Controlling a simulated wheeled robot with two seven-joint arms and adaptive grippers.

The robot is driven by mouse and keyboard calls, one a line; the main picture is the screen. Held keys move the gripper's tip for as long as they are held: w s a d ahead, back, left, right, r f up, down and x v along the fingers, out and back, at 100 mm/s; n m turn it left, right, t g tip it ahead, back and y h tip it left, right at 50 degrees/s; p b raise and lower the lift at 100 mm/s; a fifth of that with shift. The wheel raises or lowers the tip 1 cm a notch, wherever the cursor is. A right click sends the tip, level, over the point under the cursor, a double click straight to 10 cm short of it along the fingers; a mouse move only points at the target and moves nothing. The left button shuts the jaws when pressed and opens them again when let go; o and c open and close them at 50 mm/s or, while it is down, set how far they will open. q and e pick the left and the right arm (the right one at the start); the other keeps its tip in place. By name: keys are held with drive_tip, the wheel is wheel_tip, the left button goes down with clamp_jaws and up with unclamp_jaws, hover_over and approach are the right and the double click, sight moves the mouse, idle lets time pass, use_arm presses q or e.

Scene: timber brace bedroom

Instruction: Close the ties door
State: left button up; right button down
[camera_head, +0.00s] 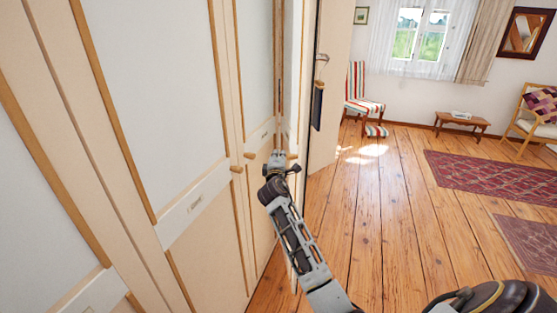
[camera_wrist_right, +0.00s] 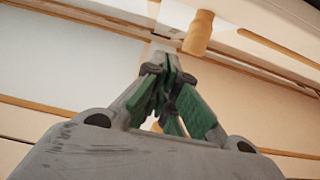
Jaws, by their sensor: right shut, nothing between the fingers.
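A cream wardrobe (camera_head: 190,90) with timber trim and white panels fills the left of the head view. Its doors carry labels too small to read, so I cannot tell which is the ties door. A cream panel (camera_head: 336,80) stands out at the far end, with a dark narrow thing (camera_head: 318,105) hanging beside it. My right gripper (camera_head: 278,155) is shut and empty, close to the far wardrobe doors and a wooden knob (camera_head: 292,156). In the right wrist view its fingers (camera_wrist_right: 165,55) point at the door face, just left of a wooden knob (camera_wrist_right: 198,32). My left gripper is not in view.
Two more knobs (camera_head: 237,169) are on the nearer doors. The plank floor (camera_head: 370,220) right of the wardrobe is clear.

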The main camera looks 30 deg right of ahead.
sight(289, 155)
drive_tip(key=d, duration=0.1)
drive_tip(key=w+d+p, duration=0.1)
drive_tip(key=d, duration=0.3)
drive_tip(key=shift+w+r, duration=0.1)
drive_tip(key=shift+w, duration=0.2)
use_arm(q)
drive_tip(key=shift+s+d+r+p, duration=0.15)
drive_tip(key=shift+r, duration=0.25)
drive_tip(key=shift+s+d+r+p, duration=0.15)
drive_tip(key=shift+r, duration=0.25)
use_arm(e)
drive_tip(key=shift+s+d, duration=0.1)
drive_tip(key=shift+d, duration=0.15)
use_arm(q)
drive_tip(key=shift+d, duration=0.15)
use_arm(e)
drive_tip(key=shift+d, duration=0.15)
